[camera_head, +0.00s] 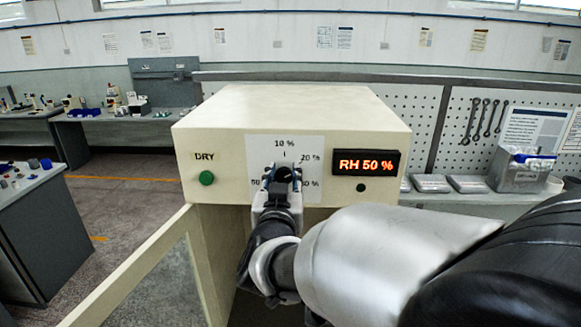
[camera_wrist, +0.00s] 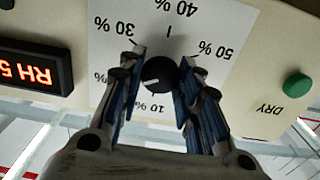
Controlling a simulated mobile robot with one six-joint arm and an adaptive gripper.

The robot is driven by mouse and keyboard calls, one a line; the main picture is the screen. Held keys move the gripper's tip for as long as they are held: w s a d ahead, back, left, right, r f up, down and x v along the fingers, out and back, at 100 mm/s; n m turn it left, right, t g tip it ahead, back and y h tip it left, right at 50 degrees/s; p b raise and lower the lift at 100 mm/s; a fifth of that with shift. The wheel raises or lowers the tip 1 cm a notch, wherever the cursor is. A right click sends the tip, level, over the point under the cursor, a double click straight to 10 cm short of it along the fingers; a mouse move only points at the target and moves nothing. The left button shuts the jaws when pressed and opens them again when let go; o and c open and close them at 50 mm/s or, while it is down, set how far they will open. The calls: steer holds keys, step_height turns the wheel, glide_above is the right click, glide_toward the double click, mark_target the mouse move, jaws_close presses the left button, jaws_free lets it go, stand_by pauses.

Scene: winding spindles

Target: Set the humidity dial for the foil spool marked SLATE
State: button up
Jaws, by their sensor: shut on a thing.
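The humidity dial is a round black knob on a white scale plate (camera_head: 315,150) on the front of the cream cabinet (camera_head: 290,105). My gripper (camera_head: 283,174) reaches it from the front and hides most of it. In the wrist view the dial (camera_wrist: 161,74) sits between my gripper's (camera_wrist: 160,85) two blue-padded fingers, which are shut on its sides. The wrist view is upside down. The knob's short white mark lies on its lower left there, roughly toward the partly hidden 20 % side. The red display (camera_head: 365,162) reads RH 50 %. I cannot make out a spool marked SLATE.
A green DRY button (camera_head: 206,178) sits left of the scale; it also shows in the wrist view (camera_wrist: 298,87). A cream-framed glass door (camera_head: 140,270) stands open at lower left. Benches with small items are at left. A pegboard (camera_head: 490,120) and grey bin (camera_head: 520,172) are at right.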

stand_by(0.3)
steer(key=o, duration=1)
steer(key=shift+o, duration=0.2)
steer(key=s, duration=1.2)
steer(key=shift+a, duration=0.2)
